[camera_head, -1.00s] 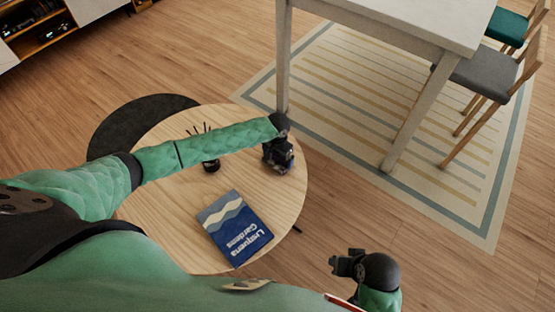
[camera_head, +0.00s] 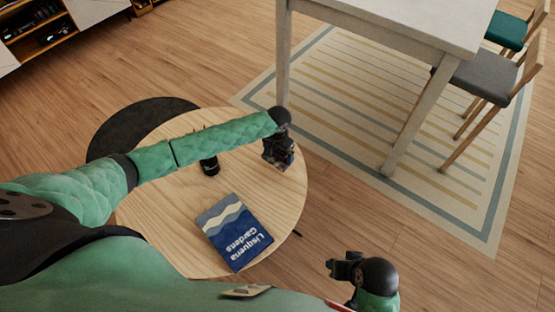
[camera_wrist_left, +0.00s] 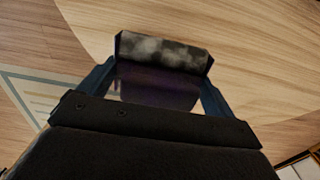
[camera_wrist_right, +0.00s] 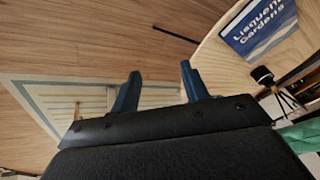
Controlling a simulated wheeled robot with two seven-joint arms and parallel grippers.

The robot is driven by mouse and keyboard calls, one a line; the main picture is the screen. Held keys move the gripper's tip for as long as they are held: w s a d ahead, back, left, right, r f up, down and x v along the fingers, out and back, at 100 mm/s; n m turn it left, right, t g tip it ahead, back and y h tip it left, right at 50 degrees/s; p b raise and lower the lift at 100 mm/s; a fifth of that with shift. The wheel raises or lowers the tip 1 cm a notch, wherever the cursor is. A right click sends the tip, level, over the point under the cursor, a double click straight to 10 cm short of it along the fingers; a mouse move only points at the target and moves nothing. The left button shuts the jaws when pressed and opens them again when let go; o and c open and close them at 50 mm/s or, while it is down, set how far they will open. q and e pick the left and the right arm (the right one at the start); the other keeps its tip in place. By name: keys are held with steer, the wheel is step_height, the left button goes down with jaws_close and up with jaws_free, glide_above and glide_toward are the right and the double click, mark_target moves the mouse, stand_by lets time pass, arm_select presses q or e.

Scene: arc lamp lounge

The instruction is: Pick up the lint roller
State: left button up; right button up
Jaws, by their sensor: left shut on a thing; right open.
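My left gripper (camera_head: 277,158) is over the far right part of the round wooden table (camera_head: 165,225). In the left wrist view its fingers (camera_wrist_left: 160,85) are shut on the lint roller (camera_wrist_left: 162,52), which has a mottled grey-white roll and a dark purplish part between the fingers. The table top shows behind it; I cannot tell the exact gap to the table. In the head view the gripper mostly hides the roller. My right gripper (camera_head: 343,268) is open and empty, off the table's right side; its spread fingers (camera_wrist_right: 158,88) show in the right wrist view.
A blue book (camera_head: 235,233) lies on the table's near part.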

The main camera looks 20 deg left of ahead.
arm_select(q)
steer(key=d+r+b, duration=0.1)
steer(key=d+r, duration=0.5)
steer(key=d, duration=0.5)
steer(key=shift+w+d+r, duration=0.3)
steer(key=shift+w, duration=0.05)
arm_select(e)
steer(key=shift+w+a+f, duration=0.15)
steer(key=shift+a+f, duration=0.95)
steer(key=shift+f, duration=0.05)
